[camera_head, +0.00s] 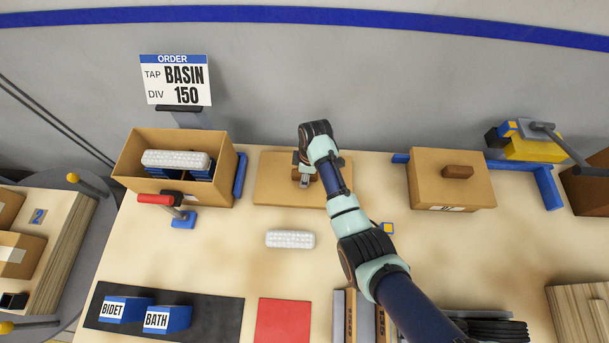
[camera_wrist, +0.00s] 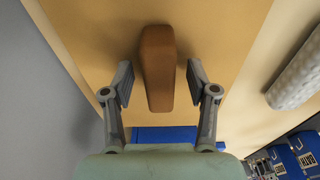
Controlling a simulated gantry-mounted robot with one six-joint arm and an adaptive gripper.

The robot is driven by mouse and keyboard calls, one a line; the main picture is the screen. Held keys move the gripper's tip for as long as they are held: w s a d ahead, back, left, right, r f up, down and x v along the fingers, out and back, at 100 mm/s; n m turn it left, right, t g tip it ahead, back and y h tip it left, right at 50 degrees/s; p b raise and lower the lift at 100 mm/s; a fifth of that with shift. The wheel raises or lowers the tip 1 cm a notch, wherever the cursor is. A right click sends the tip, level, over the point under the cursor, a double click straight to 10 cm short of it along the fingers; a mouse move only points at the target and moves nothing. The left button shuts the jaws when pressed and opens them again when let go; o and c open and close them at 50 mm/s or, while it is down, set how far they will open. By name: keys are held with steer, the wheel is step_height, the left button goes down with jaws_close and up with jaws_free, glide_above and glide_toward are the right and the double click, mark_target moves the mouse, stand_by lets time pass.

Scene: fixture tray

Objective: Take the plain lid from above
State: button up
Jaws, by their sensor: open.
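The plain lid (camera_head: 272,190) is a flat tan panel lying on the table, right of the open box. A brown handle (camera_wrist: 157,68) stands up from its middle. My gripper (camera_head: 305,180) is over the lid, pointing down. In the wrist view my gripper (camera_wrist: 160,82) is open, with one finger on each side of the handle and a visible gap on both sides. The lid's surface (camera_wrist: 90,40) fills much of that view. In the head view my gripper hides most of the handle.
The open box (camera_head: 222,185) holds a white bubble pad (camera_head: 175,160) and blue parts. Another bubble pad (camera_head: 290,239) lies in front of the lid. A closed box (camera_head: 450,190) with a brown handle is to the right. A red-handled clamp (camera_head: 160,199) stands front left.

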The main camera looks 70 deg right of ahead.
steer(key=shift+f, duration=0.15)
steer(key=shift+c, duration=0.3)
jaws_close()
stand_by(0.3)
step_height(320, 180, up, 21)
steer(key=p, duration=0.7)
steer(key=shift+f, duration=0.2)
